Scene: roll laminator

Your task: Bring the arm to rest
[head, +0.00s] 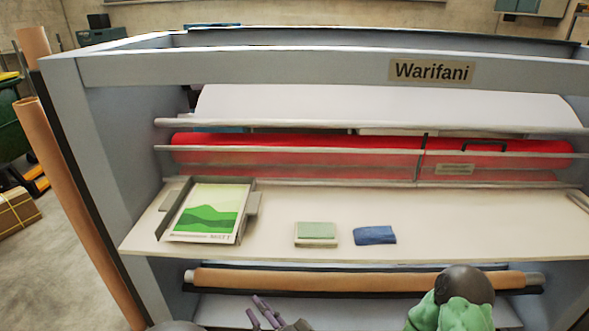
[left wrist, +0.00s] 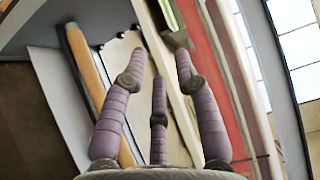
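My left gripper (head: 262,308) shows at the bottom edge of the head view, its purple fingers low in front of the laminator, below the feed table (head: 275,205). In the left wrist view its three purple segmented fingers (left wrist: 160,66) are spread apart with nothing held between them. The gripper appears clear of the machine.
The laminator's feed table holds a grey tray (head: 250,203) with a green-and-white print (head: 205,213), a pale green block (head: 316,233) and a blue cloth (head: 375,235). A red roller (head: 300,150) lies behind. A brown roll (head: 350,280) spans below the table.

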